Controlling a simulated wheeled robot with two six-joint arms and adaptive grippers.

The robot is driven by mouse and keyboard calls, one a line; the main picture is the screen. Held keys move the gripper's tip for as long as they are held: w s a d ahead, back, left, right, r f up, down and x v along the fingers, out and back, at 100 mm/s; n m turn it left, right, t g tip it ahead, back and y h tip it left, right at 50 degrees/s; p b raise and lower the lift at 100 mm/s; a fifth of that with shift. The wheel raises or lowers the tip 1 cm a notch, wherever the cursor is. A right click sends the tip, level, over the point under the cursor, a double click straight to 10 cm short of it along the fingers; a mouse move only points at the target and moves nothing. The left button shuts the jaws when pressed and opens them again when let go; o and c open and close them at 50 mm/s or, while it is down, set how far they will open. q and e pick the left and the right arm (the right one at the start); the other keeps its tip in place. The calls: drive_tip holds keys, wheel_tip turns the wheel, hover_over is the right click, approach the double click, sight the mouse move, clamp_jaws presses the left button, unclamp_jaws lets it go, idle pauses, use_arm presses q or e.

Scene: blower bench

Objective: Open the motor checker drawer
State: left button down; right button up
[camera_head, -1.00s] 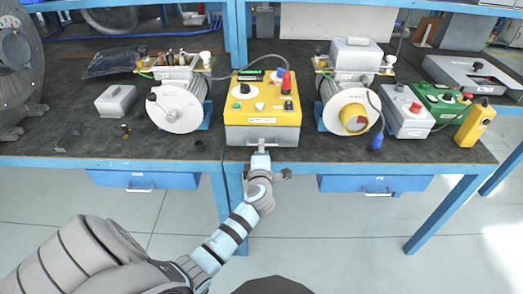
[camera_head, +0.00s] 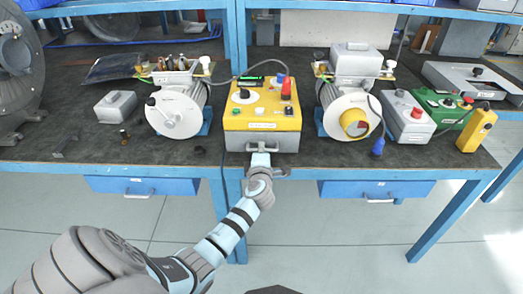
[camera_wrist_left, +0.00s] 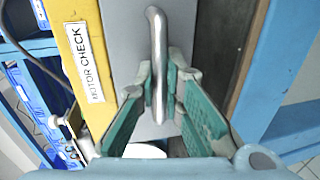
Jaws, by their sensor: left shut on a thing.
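The motor checker (camera_head: 262,113) is a yellow box with a grey drawer front (camera_head: 235,142) low on its near side, standing at the middle of the bench. The drawer front carries a metal bar handle (camera_wrist_left: 157,60), upright in the left wrist view beside the "MOTOR CHECK" label (camera_wrist_left: 84,62). My left gripper (camera_head: 261,158) is at the handle. In the left wrist view its green-padded fingers (camera_wrist_left: 160,88) are shut on the bar from both sides. The drawer front looks flush under the yellow body; a small gap cannot be told. My right gripper is not in view.
Motors stand to the left (camera_head: 177,108) and right (camera_head: 350,110) of the checker. Blue bench drawers (camera_head: 142,186) hang below the edge. The space before the bench is clear.

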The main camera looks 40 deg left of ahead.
use_arm(q)
drive_tip(key=shift+s+d+p, duration=0.25)
drive_tip(key=shift+s+p, duration=0.1)
drive_tip(key=shift+p, duration=0.1)
drive_tip(key=f+p+v, duration=0.2)
drive_tip(key=p+v, duration=0.4)
drive_tip(key=v, duration=0.6)
drive_tip(key=shift+s+d+f, duration=0.15)
drive_tip(key=shift+s+d, duration=0.25)
drive_tip(key=shift+s, duration=0.1)
drive_tip(key=c, duration=1.7)
unclamp_jaws()
